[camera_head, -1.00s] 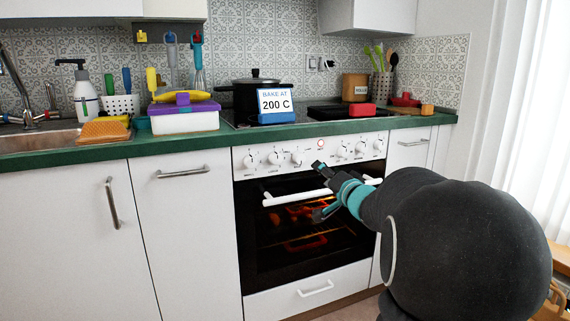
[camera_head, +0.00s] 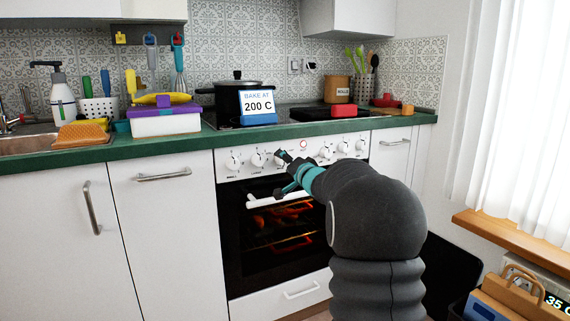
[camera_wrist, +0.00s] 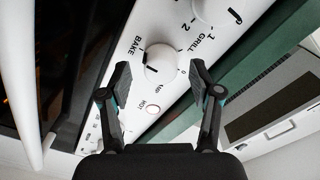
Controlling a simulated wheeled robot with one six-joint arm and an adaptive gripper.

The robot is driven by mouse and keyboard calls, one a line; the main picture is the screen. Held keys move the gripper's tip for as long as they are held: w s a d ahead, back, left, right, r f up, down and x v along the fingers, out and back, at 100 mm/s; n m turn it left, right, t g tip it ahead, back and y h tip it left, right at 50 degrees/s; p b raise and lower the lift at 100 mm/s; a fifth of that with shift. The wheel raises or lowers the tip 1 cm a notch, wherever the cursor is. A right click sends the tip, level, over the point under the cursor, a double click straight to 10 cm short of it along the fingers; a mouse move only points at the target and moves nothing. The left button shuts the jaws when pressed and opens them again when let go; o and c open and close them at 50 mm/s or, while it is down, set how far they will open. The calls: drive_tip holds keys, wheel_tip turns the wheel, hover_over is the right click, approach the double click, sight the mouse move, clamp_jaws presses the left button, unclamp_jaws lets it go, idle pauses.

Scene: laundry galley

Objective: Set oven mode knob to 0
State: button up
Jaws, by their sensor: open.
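The oven mode knob (camera_wrist: 160,64) is a round white knob on the oven's white panel. In the wrist view it sits between the fingertips of my open gripper (camera_wrist: 158,78), with a gap on the right side. The words BAKE and GRILL and a 0 are printed around it. A short dark mark shows at its left edge, toward BAKE; I cannot tell its exact setting. In the head view my gripper (camera_head: 281,174) is at the panel's middle, just left of the red-ringed light, and hides most of this knob.
Other white knobs (camera_head: 343,147) line the panel. The white oven handle (camera_head: 262,201) runs just below my gripper. The oven glows inside. A "BAKE AT 200 C" sign (camera_head: 258,105) stands on the hob by a black pot (camera_head: 228,95). The green counter edge (camera_head: 150,146) lies above the panel.

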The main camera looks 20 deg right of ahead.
drive_tip(key=shift+w, duration=0.35)
drive_tip(key=c, duration=1.1)
drive_tip(key=shift+n, duration=0.3)
